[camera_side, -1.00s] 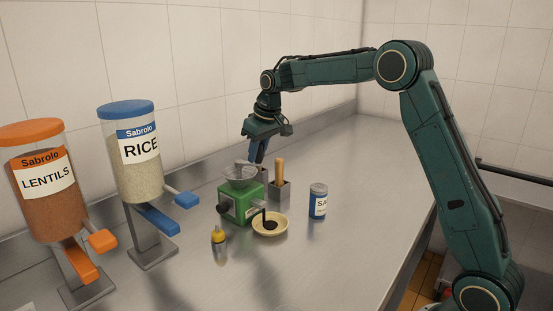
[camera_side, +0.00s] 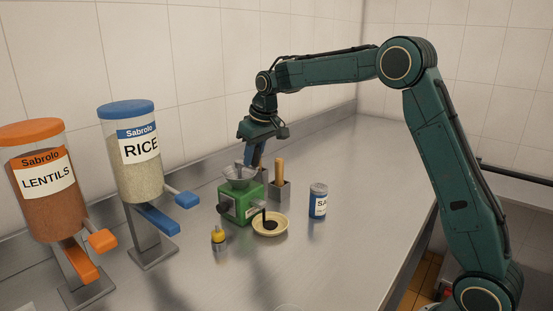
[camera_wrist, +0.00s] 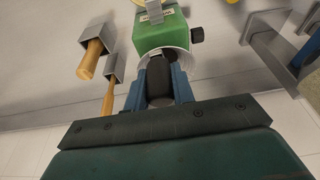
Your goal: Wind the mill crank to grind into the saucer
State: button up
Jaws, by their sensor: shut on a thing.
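The green mill (camera_side: 242,205) stands on the steel counter with a clear hopper (camera_side: 239,183) on top. A black spout (camera_side: 265,217) on its side hangs over the cream saucer (camera_side: 284,228), which has a dark patch in it. My gripper (camera_side: 257,158) points down just behind the hopper. In the wrist view its blue fingers (camera_wrist: 159,72) are closed around a dark knob (camera_wrist: 158,84), which seems to be the crank's handle. The green body (camera_wrist: 160,32) and hopper rim lie just beyond. The crank arm is mostly hidden.
Wooden-handled tools in metal holders (camera_side: 280,190) stand close behind the mill. A blue shaker (camera_side: 318,203) is to the right, a small yellow-topped bottle (camera_side: 218,236) in front. Rice (camera_side: 135,160) and lentil (camera_side: 40,190) dispensers are at left. The right counter is clear.

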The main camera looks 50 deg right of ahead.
jog(key=shift+w+a+r, duration=0.1)
jog(key=shift+w, duration=0.1)
jog(key=shift+a, duration=0.5)
jog(key=o, duration=0.6)
jog(key=shift+a, duration=0.15)
jog(key=shift+c, duration=0.2)
jog(key=o, duration=0.4)
